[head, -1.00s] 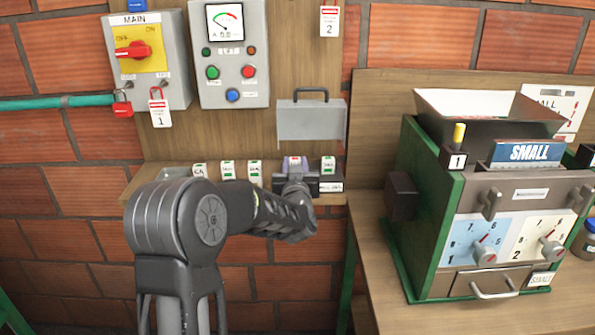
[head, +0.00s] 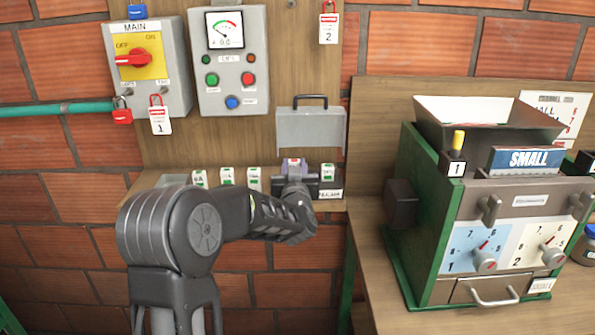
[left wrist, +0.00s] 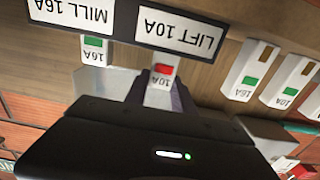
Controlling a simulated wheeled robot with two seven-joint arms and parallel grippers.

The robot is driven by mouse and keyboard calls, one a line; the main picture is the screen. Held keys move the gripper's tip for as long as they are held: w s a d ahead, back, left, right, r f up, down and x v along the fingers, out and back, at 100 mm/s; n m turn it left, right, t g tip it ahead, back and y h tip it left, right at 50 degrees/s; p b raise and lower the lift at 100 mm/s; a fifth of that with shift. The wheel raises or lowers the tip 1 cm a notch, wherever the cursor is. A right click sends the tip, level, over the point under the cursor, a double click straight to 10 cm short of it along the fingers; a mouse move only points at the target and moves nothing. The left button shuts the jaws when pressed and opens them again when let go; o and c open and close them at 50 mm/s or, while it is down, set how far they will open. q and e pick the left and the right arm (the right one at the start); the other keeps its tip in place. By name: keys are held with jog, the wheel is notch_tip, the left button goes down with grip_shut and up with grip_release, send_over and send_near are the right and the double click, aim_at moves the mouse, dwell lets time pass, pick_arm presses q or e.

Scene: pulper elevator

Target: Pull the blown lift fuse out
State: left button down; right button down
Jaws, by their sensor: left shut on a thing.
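The lift fuse (head: 293,163) is a small white block with a red window. In the left wrist view the fuse (left wrist: 160,84) reads 10A, beside the LIFT 10A label (left wrist: 178,32). My left gripper (head: 294,178) is shut on it, with one dark finger on each side, as the left wrist view of the gripper (left wrist: 160,98) also shows. The fuse's lower end and its seat are hidden, so I cannot tell whether it is still seated. My right gripper is not in view.
Green-windowed fuses (head: 254,177) stand left of the gripper, and one (head: 328,173) stands close on its right. A grey handled cover (head: 312,129) is above. The main switch (head: 134,60) has a red padlock (head: 122,116). A green-sided machine (head: 424,215) stands at right.

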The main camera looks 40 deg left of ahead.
pick_arm(q)
notch_tip(320, 180, up, 5)
jog(key=b+v, duration=0.1)
jog(key=v, duration=1.7)
jog(key=shift+r+b, duration=0.25)
jog(key=shift+b, duration=0.1)
jog(key=shift+d+f, duration=0.1)
jog(key=shift+s+d+f, duration=0.6)
jog(key=shift+s, duration=0.2)
